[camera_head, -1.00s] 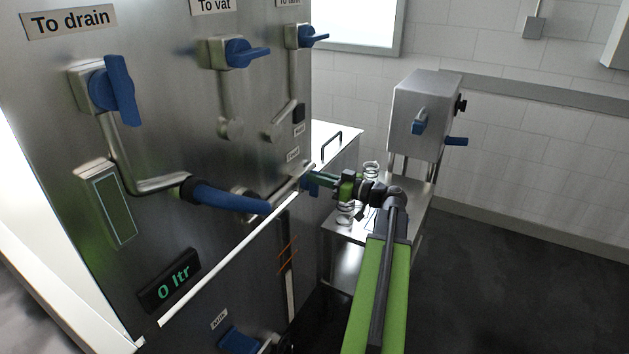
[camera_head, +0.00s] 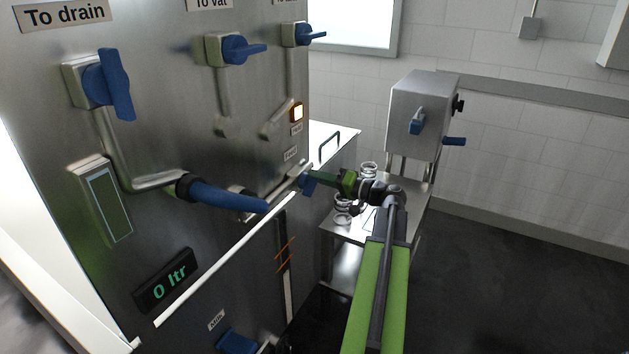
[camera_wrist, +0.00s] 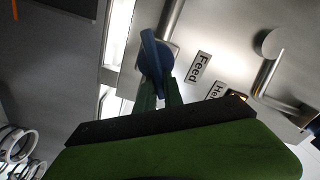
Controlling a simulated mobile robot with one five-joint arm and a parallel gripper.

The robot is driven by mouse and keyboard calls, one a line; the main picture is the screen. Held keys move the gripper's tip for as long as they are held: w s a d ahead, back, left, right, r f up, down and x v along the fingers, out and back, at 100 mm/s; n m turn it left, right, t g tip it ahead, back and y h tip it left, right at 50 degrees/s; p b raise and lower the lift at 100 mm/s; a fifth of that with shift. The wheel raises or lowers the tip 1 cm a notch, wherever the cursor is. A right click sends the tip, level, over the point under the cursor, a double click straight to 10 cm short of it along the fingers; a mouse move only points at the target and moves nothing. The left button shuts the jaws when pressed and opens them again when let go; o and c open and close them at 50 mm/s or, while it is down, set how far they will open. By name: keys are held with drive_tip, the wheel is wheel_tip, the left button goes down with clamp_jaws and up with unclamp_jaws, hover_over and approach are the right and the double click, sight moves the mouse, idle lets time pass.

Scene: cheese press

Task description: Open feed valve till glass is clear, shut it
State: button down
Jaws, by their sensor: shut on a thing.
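The blue feed valve handle (camera_wrist: 153,58) is in the wrist view beside the "Feed" label (camera_wrist: 198,67). It also shows in the head view (camera_head: 308,187), small and partly hidden by my gripper. My gripper (camera_wrist: 158,90) is shut on this handle near its end. The sight glass (camera_head: 108,204) is a framed, slanted window on the panel's left side. It looks dark grey-green, and I cannot tell what is inside. The display (camera_head: 167,281) below it reads "0 ltr".
The drain valve (camera_head: 115,85), the vat valve (camera_head: 238,50) and another blue valve (camera_head: 303,34) sit higher on the panel.

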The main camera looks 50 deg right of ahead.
drive_tip(key=shift+d+f+m+b, duration=0.1)
drive_tip(key=shift+f+m+b, duration=0.15)
drive_tip(key=shift+m, duration=0.8)
drive_tip(key=shift+d+f+m+b, duration=0.1)
drive_tip(key=shift+f+m+b, duration=0.1)
drive_tip(key=shift+m, duration=0.85)
drive_tip(key=c, duration=1.5)
unclamp_jaws()
drive_tip(key=shift+o, duration=0.2)
drive_tip(key=v, duration=1.7)
drive_tip(key=shift+s, duration=0.2)
drive_tip(key=shift+f, duration=0.1)
